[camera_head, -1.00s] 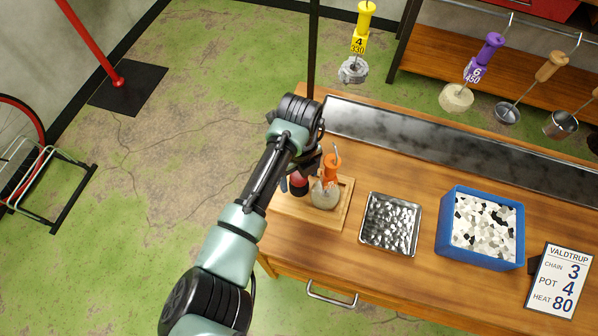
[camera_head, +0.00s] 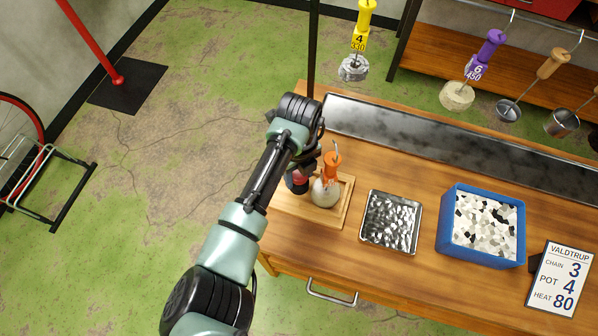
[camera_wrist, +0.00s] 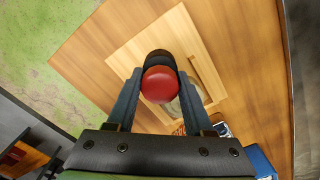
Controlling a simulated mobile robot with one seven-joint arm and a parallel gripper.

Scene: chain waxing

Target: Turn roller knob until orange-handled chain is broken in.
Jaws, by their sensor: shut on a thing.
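The red roller knob (camera_wrist: 160,84) sits between my gripper's fingers (camera_wrist: 158,88) in the wrist view, with a finger on each side. My gripper is shut on it. In the head view the knob (camera_head: 297,183) shows partly, below my wrist. The orange-handled chain (camera_head: 332,165) stands beside the knob, its handle up and its pale, waxy chain bundle (camera_head: 325,192) on the wooden board (camera_head: 335,222). In the wrist view the chain is mostly hidden behind the knob and a finger.
A metal tray (camera_head: 367,235) and a blue bin (camera_head: 448,240) of pale and dark pieces stand to the right. A sign (camera_head: 558,280) reads chain 3, pot 4, heat 80. Yellow-handled (camera_head: 360,42) and purple-handled (camera_head: 485,55) chains hang at the back.

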